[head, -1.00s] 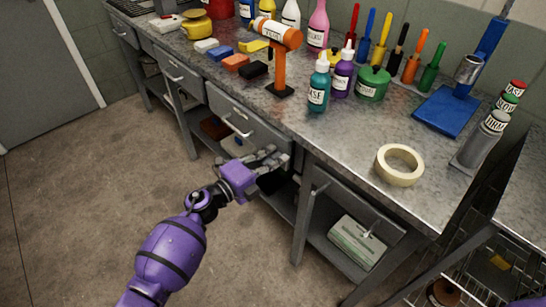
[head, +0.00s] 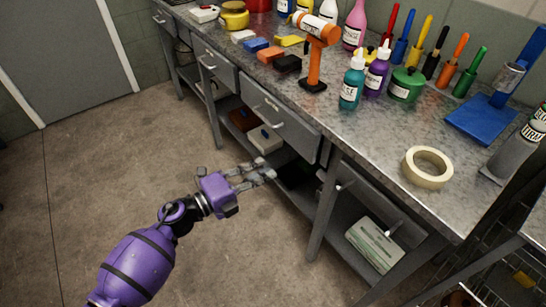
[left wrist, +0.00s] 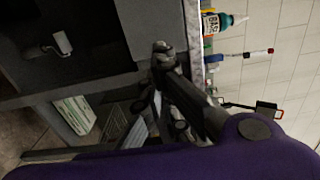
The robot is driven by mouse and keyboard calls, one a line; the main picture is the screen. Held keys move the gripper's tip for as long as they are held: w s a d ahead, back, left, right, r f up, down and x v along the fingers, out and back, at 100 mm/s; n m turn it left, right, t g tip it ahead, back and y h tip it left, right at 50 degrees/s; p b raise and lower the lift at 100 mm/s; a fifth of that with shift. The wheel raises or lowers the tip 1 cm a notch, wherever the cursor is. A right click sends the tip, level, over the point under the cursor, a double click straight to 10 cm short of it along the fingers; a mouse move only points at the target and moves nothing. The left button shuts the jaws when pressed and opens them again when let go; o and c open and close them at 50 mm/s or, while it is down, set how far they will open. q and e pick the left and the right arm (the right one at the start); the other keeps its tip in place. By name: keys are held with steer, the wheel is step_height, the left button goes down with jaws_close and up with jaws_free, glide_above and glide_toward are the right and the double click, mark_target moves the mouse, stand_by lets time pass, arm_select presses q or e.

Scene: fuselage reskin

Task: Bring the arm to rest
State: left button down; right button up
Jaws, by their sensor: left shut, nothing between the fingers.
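My left gripper (head: 254,176) is on the purple left arm, in front of the workbench and below the level of its top. It is shut and empty, and appears apart from the bench. In the left wrist view its dark fingers (left wrist: 172,80) lie across the middle, with the bench side behind them. My right gripper is in neither view.
The metal workbench (head: 350,125) holds a roll of tape (head: 427,167), an orange tool on a stand (head: 316,55), bottles and several handled tools. A drawer (head: 275,113) faces the arm. Below are shelves with a pale box (head: 375,244). The floor (head: 110,180) at left is clear.

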arm_select(q)
steer(key=shift+a, duration=0.15)
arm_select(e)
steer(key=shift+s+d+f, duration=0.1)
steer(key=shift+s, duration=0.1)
